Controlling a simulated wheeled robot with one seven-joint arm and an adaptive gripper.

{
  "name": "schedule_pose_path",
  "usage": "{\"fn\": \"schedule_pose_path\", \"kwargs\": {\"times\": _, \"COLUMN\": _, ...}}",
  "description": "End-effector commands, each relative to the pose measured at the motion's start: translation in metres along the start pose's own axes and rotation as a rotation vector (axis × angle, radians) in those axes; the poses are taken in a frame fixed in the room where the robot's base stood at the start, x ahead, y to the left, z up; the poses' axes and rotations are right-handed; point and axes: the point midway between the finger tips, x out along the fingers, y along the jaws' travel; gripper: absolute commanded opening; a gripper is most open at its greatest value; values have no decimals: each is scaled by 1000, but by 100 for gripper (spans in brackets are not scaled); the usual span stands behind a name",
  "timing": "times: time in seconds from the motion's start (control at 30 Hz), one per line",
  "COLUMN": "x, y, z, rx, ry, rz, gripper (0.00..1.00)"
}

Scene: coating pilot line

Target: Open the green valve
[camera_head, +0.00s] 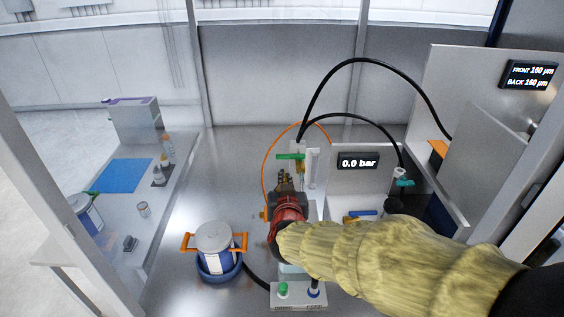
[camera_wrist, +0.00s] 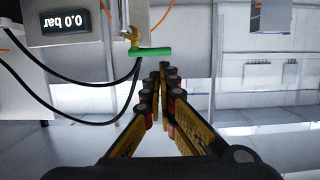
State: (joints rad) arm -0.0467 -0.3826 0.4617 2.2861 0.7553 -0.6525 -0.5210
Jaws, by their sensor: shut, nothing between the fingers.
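The green valve handle (camera_head: 291,157) shows in the head view as a short horizontal bar on a fitting at the back of the bench. It also shows in the wrist view as a green bar (camera_wrist: 152,51) on a brass-coloured fitting. My gripper (camera_head: 284,178) is just in front of and below the handle in the head view. In the wrist view my gripper (camera_wrist: 165,75) has its fingertips together, with the green bar beyond them and slightly left. I see nothing between the fingers, and they appear apart from the handle. The pressure display (camera_head: 358,162) reads 0.0 bar.
A lidded pot with orange handles (camera_head: 215,245) stands left of my arm. Black hoses (camera_head: 368,61) arch over the bench. A green button (camera_head: 283,288) is at the front. Bench (camera_head: 225,150) is clear at back left.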

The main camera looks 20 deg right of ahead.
Motion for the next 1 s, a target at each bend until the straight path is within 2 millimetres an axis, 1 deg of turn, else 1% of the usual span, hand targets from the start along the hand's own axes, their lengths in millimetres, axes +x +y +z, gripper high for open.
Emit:
{"fn": "schedule_pose_path", "kwargs": {"times": 0.27, "x": 0, "y": 0, "z": 0, "rx": 0, "ry": -1, "rz": -1, "gripper": 0}}
{"fn": "schedule_pose_path", "kwargs": {"times": 0.37, "x": 5, "y": 0, "z": 1, "rx": -1, "ry": -2, "rz": -1, "gripper": 0}}
{"fn": "schedule_pose_path", "kwargs": {"times": 0.43, "x": 12, "y": 0, "z": 0, "rx": 0, "ry": -2, "rz": 0, "gripper": 0}}
{"fn": "schedule_pose_path", "kwargs": {"times": 0.57, "x": 33, "y": 0, "z": 1, "rx": -1, "ry": -3, "rz": 0, "gripper": 0}}
{"fn": "schedule_pose_path", "kwargs": {"times": 0.8, "x": 79, "y": 0, "z": 2, "rx": 0, "ry": -4, "rz": 0, "gripper": 0}}
{"fn": "schedule_pose_path", "kwargs": {"times": 1.0, "x": 112, "y": 0, "z": 0, "rx": 0, "ry": -3, "rz": 0, "gripper": 0}}
